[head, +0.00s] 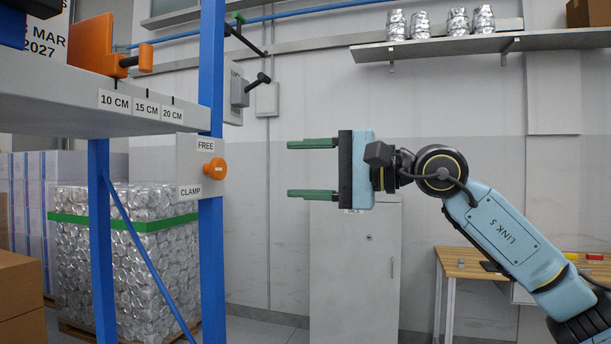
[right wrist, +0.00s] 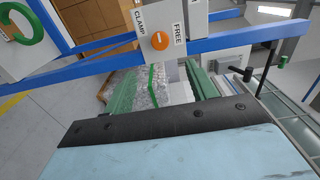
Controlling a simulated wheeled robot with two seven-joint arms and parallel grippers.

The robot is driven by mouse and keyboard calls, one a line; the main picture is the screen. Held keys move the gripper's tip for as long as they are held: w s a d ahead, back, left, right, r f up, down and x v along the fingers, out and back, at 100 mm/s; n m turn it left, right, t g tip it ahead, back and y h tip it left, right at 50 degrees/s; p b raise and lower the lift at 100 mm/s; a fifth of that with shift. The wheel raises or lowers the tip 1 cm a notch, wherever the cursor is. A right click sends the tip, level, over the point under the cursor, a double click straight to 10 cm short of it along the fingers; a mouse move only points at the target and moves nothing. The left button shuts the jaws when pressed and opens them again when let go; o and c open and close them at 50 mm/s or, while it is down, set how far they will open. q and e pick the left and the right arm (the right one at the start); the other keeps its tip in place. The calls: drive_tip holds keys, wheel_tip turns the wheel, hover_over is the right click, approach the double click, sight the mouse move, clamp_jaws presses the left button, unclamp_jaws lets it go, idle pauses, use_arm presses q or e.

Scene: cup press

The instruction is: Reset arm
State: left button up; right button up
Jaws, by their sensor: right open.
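My right gripper (head: 313,168) is in the middle of the head view, at the end of the light blue arm. Its two green fingers are parallel, wide apart and empty, pointing left. To its left, apart from it, an orange knob (head: 215,169) sits on a white panel (head: 190,160) marked FREE above and CLAMP below. The right wrist view shows the knob (right wrist: 160,41) and panel ahead, beyond the green fingers (right wrist: 160,88). My left gripper is not in view.
A blue-framed press table (head: 60,105) with 10, 15 and 20 CM marks stands at left. Behind it is a strapped stack of silvery cups (head: 130,260). A grey cabinet (head: 355,270) is behind the gripper, and a wooden bench (head: 465,262) is at right. A shelf (head: 470,44) hangs above.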

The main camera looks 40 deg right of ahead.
idle(0.4)
